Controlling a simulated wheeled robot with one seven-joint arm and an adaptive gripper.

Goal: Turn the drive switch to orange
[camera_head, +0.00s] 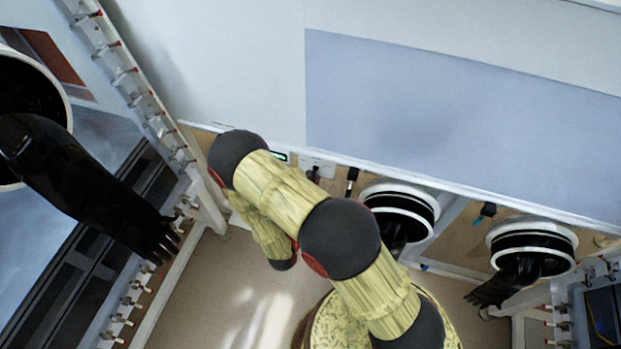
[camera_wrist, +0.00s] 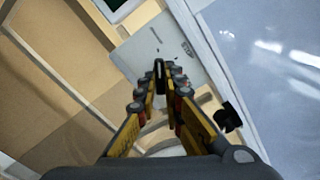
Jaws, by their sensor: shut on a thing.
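In the wrist view my gripper (camera_wrist: 160,84) has its two yellow-and-grey fingers closed in on a narrow black switch handle (camera_wrist: 159,70). The handle stands against a pale switch plate (camera_wrist: 145,45) with small dark markings. I take this handle to be the drive switch; no orange mark is readable on the plate. In the head view the pale plate (camera_head: 322,166) shows on the frame below the large panel, beyond my yellow arm. My fingers cannot be made out clearly there.
A small lit display (camera_head: 280,156) sits left of the plate. A black handle (camera_wrist: 229,117) is beside my gripper in the wrist view. Glove ports (camera_head: 400,198) and (camera_head: 532,243) with hanging black gloves are at right. Another black glove (camera_head: 85,190) reaches out at left. Floor between is bare.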

